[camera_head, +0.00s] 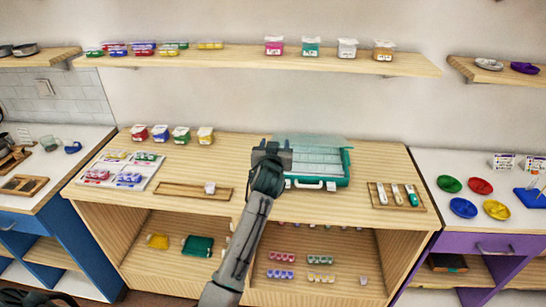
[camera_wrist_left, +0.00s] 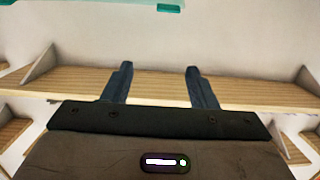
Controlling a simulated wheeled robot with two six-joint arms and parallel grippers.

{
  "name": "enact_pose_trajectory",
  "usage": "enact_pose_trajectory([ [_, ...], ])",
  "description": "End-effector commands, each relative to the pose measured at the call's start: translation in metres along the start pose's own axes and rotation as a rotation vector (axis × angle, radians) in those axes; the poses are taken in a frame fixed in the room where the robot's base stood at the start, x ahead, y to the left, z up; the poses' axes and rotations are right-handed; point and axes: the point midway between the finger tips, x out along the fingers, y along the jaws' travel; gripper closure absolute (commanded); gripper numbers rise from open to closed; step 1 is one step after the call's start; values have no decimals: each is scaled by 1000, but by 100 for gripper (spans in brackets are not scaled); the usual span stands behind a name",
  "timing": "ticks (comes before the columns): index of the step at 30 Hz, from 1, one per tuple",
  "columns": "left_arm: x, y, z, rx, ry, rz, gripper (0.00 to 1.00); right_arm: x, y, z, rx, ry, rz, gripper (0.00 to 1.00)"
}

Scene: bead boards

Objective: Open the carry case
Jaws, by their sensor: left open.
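The teal carry case (camera_head: 346,170) stands on the wooden bench top, with a white handle at its front. Its see-through teal lid (camera_head: 312,141) appears raised at the back, and pale compartments show below it. My left gripper (camera_head: 271,146) is at the left edge of the case; contact cannot be told. In the left wrist view its two fingers (camera_wrist_left: 158,78) are apart with nothing between them. A teal strip with a small tab (camera_wrist_left: 170,6), likely the lid's edge, crosses the top of that view.
A long wooden tray (camera_head: 180,192) lies left of my arm, and a tray of tools (camera_head: 374,204) lies right of the case. A white board (camera_head: 154,161) with bead pieces is at the left. Small tubs (camera_head: 160,133) stand behind. A wall shelf (camera_head: 240,57) runs above.

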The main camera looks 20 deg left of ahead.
Motion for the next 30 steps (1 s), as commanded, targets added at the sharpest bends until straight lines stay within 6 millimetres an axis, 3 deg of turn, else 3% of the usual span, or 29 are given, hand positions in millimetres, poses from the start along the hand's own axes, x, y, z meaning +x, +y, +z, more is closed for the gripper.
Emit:
enact_pose_trajectory([
  [3,-24,1,4,-5,1,2,47,12,-1,1,0,0,0,64],
  [10,-58,0,2,-3,2,1,47,21,-2,2,0,0,0,64],
  [22,-69,0,0,-1,1,1,47,22,-2,2,0,0,0,64],
  [23,-69,0,0,-1,1,1,49,22,-2,2,0,0,0,64],
  [30,-68,6,4,-31,14,27,96,27,0,-2,-1,3,2,64],
])
